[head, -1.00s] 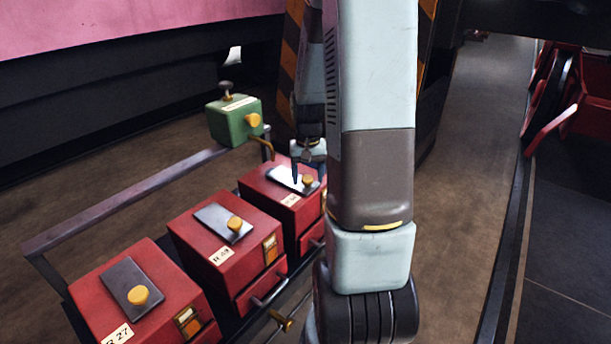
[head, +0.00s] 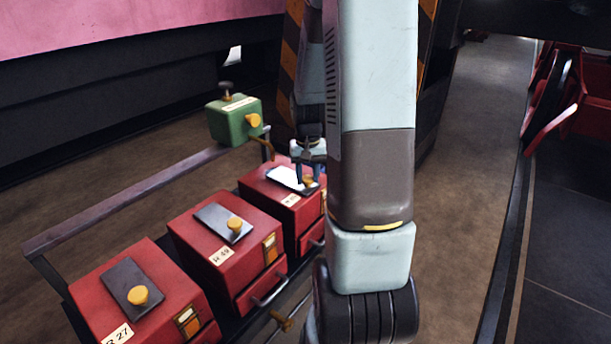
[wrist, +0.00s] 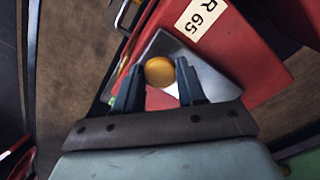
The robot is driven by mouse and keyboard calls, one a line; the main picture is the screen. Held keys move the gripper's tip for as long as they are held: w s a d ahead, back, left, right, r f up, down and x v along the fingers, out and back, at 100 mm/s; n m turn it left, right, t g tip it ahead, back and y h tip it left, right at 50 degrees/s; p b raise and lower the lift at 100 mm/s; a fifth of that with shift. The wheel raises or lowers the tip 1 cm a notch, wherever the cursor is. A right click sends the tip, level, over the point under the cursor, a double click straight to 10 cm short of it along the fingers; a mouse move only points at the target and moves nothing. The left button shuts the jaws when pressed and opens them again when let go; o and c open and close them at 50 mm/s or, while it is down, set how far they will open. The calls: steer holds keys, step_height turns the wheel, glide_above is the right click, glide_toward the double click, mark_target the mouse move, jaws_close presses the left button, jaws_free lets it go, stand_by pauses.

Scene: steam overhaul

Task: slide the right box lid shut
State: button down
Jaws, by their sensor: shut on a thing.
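The right box (head: 260,188) is red, labelled R 65, and is the farthest of the red boxes in the head view; its top also shows in the wrist view (wrist: 240,35). Its grey metal lid (head: 286,178) lies flat on top, bright with reflection. A round yellow knob (wrist: 159,71) stands on the lid. My gripper (wrist: 159,77) is shut on this knob, one dark finger on each side. In the head view my gripper (head: 308,179) is over the lid's right part, and the fingers partly cover the knob.
Two more red boxes, a middle one (head: 205,255) and a near one (head: 95,297), have similar lids with yellow knobs. A green box (head: 229,126) stands behind on the left, near a metal rail (head: 125,200). A drawer handle (head: 270,290) sticks out in front.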

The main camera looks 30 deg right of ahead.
steer(key=shift+w+a, duration=0.3)
steer(key=shift+w, duration=0.5)
steer(key=shift+w+a, duration=0.25)
steer(key=shift+w, duration=0.55)
steer(key=c, duration=0.7)
jaws_free()
steer(key=shift+o, duration=0.2)
step_height(320, 180, up, 14)
steer(key=shift+f, duration=0.15)
steer(key=shift+a, duration=0.1)
